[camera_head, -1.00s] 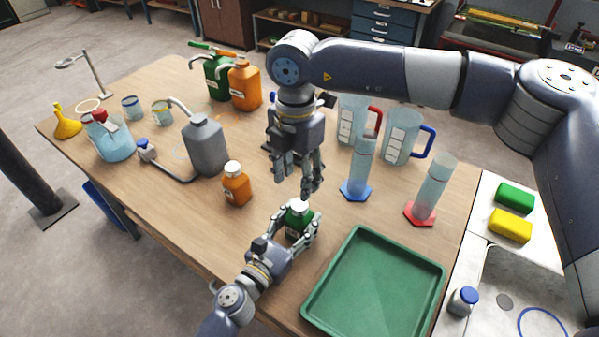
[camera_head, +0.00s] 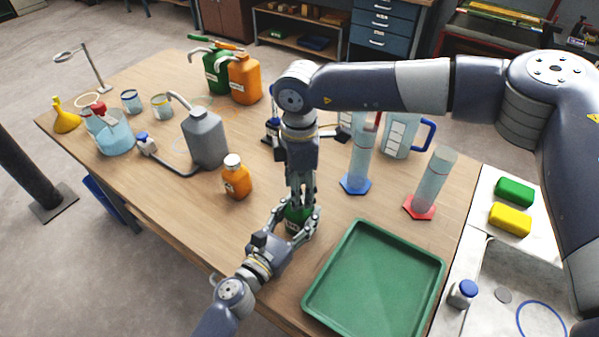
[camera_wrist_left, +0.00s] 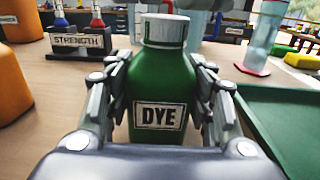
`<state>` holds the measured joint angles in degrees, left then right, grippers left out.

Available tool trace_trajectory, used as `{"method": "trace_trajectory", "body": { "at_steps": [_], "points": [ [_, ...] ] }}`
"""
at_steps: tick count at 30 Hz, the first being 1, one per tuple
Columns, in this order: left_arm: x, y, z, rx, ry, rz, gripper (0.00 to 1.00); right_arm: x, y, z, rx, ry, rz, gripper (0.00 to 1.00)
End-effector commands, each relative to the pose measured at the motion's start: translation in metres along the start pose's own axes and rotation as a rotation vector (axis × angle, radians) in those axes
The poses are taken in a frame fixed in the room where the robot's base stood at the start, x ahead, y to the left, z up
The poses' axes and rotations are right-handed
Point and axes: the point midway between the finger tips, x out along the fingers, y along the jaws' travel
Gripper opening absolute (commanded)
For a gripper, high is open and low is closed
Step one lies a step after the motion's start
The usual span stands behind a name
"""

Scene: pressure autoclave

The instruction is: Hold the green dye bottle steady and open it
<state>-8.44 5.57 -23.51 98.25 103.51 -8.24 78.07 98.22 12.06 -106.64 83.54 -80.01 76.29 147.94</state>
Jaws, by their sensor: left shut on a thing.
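The green dye bottle (camera_wrist_left: 160,88) stands upright on the table, its DYE label facing the left wrist camera. Its white cap (camera_wrist_left: 165,31) is on. My left gripper (camera_head: 298,228) is shut around the bottle's body, one finger on each side; these fingers also show in the left wrist view (camera_wrist_left: 160,100).
A green tray (camera_head: 430,262) lies close to the right of the bottle. An orange bottle (camera_head: 237,180) and a grey can (camera_head: 206,142) stand to the left. Cylinders with blue (camera_head: 355,186) and red (camera_head: 419,208) bases stand behind right.

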Motion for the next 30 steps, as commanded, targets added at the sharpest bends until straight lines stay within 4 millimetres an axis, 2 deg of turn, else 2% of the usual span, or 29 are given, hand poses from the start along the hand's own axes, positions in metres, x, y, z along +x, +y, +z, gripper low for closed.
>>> {"method": "trace_trajectory", "body": {
  "at_steps": [6, 15, 21, 26, 30],
  "points": [
    [0.0, 0.0, 0.0, 0.0, 0.0, 0.0, 0.0, 0.019, 0.0, 0.0, 0.0, -0.001, 0.0, 0.46],
    [0.0, 0.0, 0.0, 0.0, 0.0, 0.0, 0.0, 0.021, 0.0, 0.0, -0.001, 0.0, 0.001, 0.46],
    [0.0, 0.0, 0.0, 0.0, 0.0, 0.0, 0.0, 0.021, 0.0, 0.0, -0.001, 0.0, 0.001, 0.01],
    [0.0, 0.0, 0.0, 0.0, 0.0, 0.0, 0.0, 0.021, 0.0, 0.0, -0.011, 0.0, 0.001, 0.0],
    [0.0, 0.0, 0.0, 0.0, 0.0, 0.0, 0.0, 0.021, 0.0, 0.0, -0.129, 0.0, 0.0, 0.0]
  ]
}}
